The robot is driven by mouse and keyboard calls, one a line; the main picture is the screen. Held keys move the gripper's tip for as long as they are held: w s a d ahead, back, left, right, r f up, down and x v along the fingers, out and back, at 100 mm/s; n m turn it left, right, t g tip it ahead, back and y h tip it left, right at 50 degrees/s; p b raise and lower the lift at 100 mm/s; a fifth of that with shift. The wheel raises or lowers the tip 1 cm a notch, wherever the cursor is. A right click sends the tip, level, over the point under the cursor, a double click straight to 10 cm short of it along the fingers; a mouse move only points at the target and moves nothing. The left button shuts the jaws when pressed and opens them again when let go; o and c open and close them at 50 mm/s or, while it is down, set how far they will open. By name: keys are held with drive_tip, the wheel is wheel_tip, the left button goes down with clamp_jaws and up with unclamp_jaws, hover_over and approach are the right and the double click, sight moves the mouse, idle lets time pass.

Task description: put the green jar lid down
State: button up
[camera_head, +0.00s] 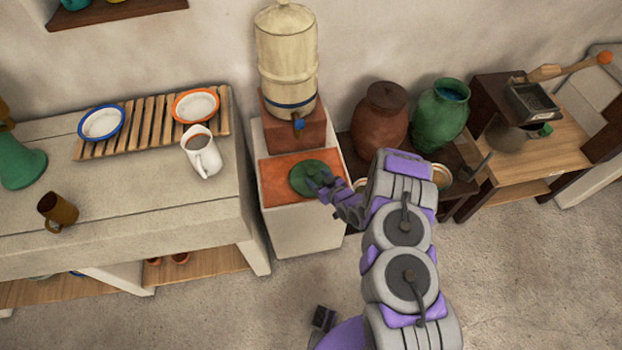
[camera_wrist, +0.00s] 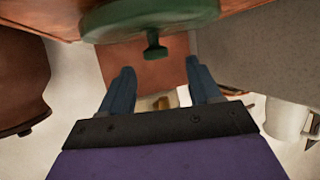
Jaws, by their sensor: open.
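The green jar lid (camera_head: 303,180) appears to lie on the terracotta-coloured top (camera_head: 272,187) of a white stand, below the water dispenser. In the wrist view the lid (camera_wrist: 110,22) is at the top, with its small knob (camera_wrist: 155,47) pointing toward my gripper. My gripper (camera_wrist: 160,68) is open; its two fingers stand apart on either side of the knob's line, with a gap to the knob. In the head view my gripper (camera_head: 322,183) is at the lid's right edge and hides part of it.
A cream water dispenser (camera_head: 287,60) with a blue tap stands behind the lid. A brown lidded jar (camera_head: 380,118) and a green open jar (camera_head: 440,115) stand to the right. A white mug (camera_head: 205,158) and a slatted rack (camera_head: 150,122) with bowls are on the left counter.

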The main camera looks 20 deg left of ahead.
sight(312, 173)
drive_tip(key=b+x, duration=0.1)
drive_tip(key=x, duration=0.2)
drive_tip(key=shift+w+a+f, duration=0.1)
drive_tip(key=shift+w+f, duration=0.15)
drive_tip(key=shift+w, duration=0.1)
drive_tip(key=shift+w+a+f, duration=0.1)
drive_tip(key=shift+w+a, duration=0.15)
drive_tip(key=shift+a, duration=0.1)
drive_tip(key=shift+c, duration=0.4)
clamp_jaws()
